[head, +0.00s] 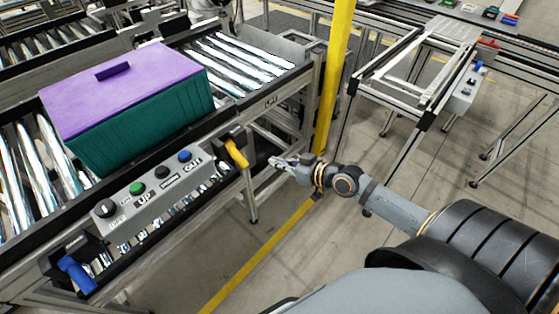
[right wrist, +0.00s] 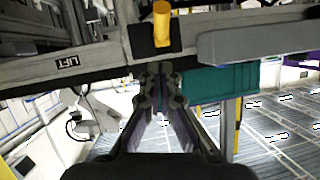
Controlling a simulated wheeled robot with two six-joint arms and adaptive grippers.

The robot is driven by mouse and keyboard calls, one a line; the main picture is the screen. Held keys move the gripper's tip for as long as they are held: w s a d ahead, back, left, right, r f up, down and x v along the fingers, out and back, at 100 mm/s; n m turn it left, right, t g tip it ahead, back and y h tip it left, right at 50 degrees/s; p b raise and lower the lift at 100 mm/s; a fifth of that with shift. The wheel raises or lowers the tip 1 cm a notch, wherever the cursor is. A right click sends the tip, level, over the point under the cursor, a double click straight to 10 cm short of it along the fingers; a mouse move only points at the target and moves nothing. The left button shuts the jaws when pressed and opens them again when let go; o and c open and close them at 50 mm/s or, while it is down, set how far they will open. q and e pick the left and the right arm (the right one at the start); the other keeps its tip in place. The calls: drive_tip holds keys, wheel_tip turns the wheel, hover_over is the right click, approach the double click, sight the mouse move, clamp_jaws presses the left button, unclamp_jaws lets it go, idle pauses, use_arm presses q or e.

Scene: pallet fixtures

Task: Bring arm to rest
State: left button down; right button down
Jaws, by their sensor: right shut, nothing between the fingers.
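My right arm (head: 400,208) comes in from the lower right of the head view and reaches left toward the side of the roller conveyor. My right gripper (head: 275,162) is at its end, shut and empty, just right of the yellow handle (head: 236,153) on the conveyor's side. In the right wrist view the shut fingers (right wrist: 161,72) point at the conveyor frame, below the yellow handle (right wrist: 162,24). I cannot tell whether they touch the frame. My left gripper is not in view.
A teal crate with a purple lid (head: 125,85) sits on the conveyor rollers (head: 240,62). A control box (head: 155,188) with buttons and a blue handle (head: 76,274) are on the near side. A yellow post (head: 335,75) stands behind my gripper. The floor (head: 290,255) below the arm is clear.

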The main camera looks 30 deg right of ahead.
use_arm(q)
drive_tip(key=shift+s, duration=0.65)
use_arm(e)
drive_tip(key=shift+s+r, duration=0.15)
drive_tip(key=shift+s, duration=0.15)
drive_tip(key=shift+d, duration=0.1)
